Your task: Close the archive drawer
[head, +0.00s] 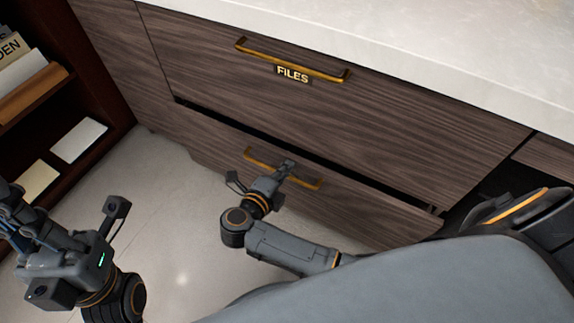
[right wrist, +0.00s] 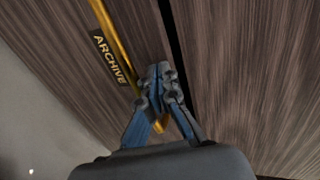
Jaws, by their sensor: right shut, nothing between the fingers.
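The archive drawer (head: 350,209) is the lower drawer of a dark wood desk. It stands slightly out, with a dark gap along its top edge. Its brass handle (head: 308,182) is partly hidden by my right gripper (head: 286,166). In the right wrist view, the drawer's ARCHIVE label (right wrist: 110,58) and brass handle (right wrist: 112,35) show. There my right gripper (right wrist: 161,72) is shut and empty, its fingertips close to the handle and drawer front; contact is unclear. My left gripper (head: 12,200) is at the left edge, away from the drawer; its fingers are partly cut off.
The FILES drawer (head: 215,75) above looks shut, with its brass handle (head: 290,60) sticking out. A pale stone desktop (head: 430,45) overhangs it. A dark bookcase (head: 100,80) with books stands at the left. The floor (head: 175,220) before the drawer is clear.

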